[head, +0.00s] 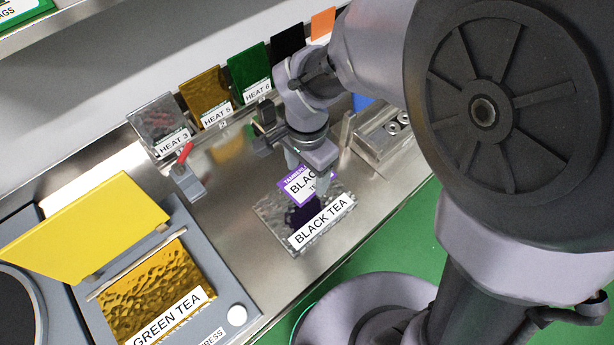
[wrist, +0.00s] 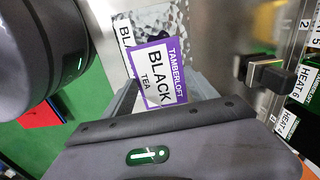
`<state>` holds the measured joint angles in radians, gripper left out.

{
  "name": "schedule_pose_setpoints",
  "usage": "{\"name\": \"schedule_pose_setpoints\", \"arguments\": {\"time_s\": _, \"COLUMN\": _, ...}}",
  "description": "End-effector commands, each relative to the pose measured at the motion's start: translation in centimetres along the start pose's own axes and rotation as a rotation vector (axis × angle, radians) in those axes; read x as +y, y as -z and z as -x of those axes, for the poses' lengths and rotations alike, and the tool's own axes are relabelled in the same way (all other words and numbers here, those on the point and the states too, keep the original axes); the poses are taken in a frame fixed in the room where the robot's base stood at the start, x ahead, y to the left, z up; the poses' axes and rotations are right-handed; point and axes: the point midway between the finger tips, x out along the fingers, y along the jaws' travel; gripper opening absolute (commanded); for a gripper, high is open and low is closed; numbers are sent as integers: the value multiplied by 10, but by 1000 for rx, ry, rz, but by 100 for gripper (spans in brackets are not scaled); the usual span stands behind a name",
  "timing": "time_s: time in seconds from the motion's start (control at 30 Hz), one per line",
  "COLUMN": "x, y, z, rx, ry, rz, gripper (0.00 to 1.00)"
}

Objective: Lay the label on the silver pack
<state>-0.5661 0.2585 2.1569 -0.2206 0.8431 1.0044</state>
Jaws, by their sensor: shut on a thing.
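The label (head: 297,188) is a purple-edged white card reading "TAMBERLOFT BLACK TEA". My gripper (head: 307,180) is shut on it and holds it over the silver pack. The label also shows in the wrist view (wrist: 160,75), in front of the gripper body. The silver pack (head: 276,217) is a crinkled foil pack marked "BLACK TEA", lying flat on the steel counter. In the wrist view part of the silver pack (wrist: 172,22) shows behind the label. A dark shadow falls on the pack under the label. The gap between label and pack is hard to judge.
A gold "GREEN TEA" pack (head: 152,290) lies in the press with its yellow lid (head: 85,228) raised, at left. Sample cards, including silver "HEAT 3" (head: 155,118), stand along the back. A red-handled lever (head: 187,172) and a metal block (head: 385,138) flank the pack.

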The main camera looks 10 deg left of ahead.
Motion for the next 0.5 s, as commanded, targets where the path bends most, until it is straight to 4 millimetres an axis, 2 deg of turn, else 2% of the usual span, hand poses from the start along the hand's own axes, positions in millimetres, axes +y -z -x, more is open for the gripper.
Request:
{"name": "schedule_pose_setpoints", "arguments": {"time_s": 0.07, "x": -1, "y": -10, "z": -3, "rx": -1, "ry": -2, "rz": -32, "gripper": 30}}
{"name": "schedule_pose_setpoints", "arguments": {"time_s": 0.13, "x": -1, "y": -13, "z": -22, "rx": -2, "ry": -4, "rz": -46, "gripper": 30}}
{"name": "schedule_pose_setpoints", "arguments": {"time_s": 0.23, "x": -1, "y": -13, "z": -49, "rx": -1, "ry": -4, "rz": -48, "gripper": 30}}
{"name": "schedule_pose_setpoints", "arguments": {"time_s": 0.5, "x": -1, "y": -12, "z": -93, "rx": -1, "ry": -3, "rz": -49, "gripper": 30}}
